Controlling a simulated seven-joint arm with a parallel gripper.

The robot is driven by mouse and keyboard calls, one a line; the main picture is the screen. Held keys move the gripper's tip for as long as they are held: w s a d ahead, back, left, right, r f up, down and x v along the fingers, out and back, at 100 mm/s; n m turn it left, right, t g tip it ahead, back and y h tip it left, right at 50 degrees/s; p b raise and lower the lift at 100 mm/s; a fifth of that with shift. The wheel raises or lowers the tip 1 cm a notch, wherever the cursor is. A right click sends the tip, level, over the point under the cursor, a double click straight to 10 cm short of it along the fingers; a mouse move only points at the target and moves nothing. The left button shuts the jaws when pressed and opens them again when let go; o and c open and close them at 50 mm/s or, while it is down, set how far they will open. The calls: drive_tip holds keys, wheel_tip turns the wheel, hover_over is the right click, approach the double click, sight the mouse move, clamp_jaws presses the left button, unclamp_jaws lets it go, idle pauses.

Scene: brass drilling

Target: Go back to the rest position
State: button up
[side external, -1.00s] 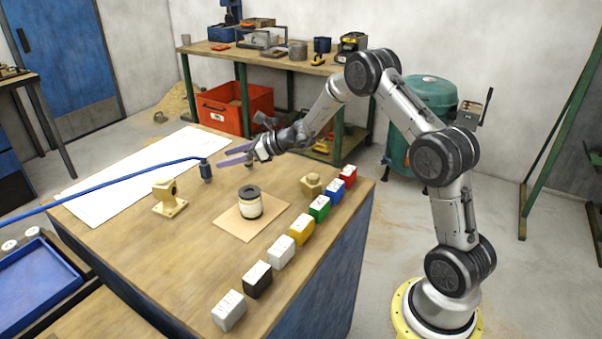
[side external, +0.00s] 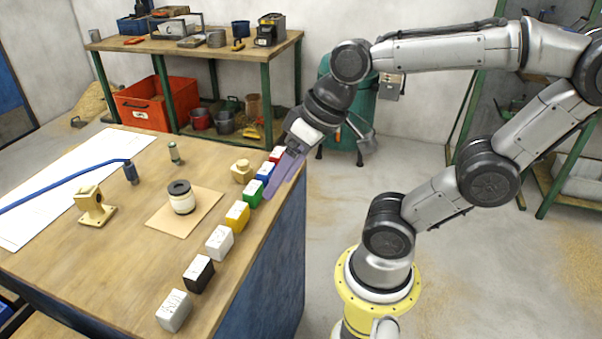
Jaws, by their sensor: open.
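My gripper (side external: 275,188) is open, with nothing seen between its purple fingers. It points down and to the left, over the right edge of the workbench (side external: 80,258). In the picture its fingers overlap the far end of a row of coloured blocks; whether they touch any block I cannot tell. The row holds a red block (side external: 277,154), a blue block (side external: 264,172), a green block (side external: 252,193), a yellow block (side external: 237,215), a white block (side external: 219,242), a black block (side external: 198,273) and a grey block (side external: 174,310).
A jar with a dark lid (side external: 181,198) stands on a tan board (side external: 207,203). A brass bracket (side external: 94,207), a brass block (side external: 242,171), a small green-grey cylinder (side external: 174,154) and a blue hose (side external: 70,171) are on the bench. Open floor (side external: 335,215) lies right of the bench.

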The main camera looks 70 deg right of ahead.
drive_tip(key=shift+s+d+f+n+h, duration=0.15)
drive_tip(key=shift+s+d+n+h, duration=0.15)
drive_tip(key=shift+s+d+n, duration=0.25)
drive_tip(key=shift+s+d+f+n+h, duration=0.15)
drive_tip(key=shift+s+d+n+h, duration=0.25)
drive_tip(key=shift+s, duration=0.25)
idle(0.4)
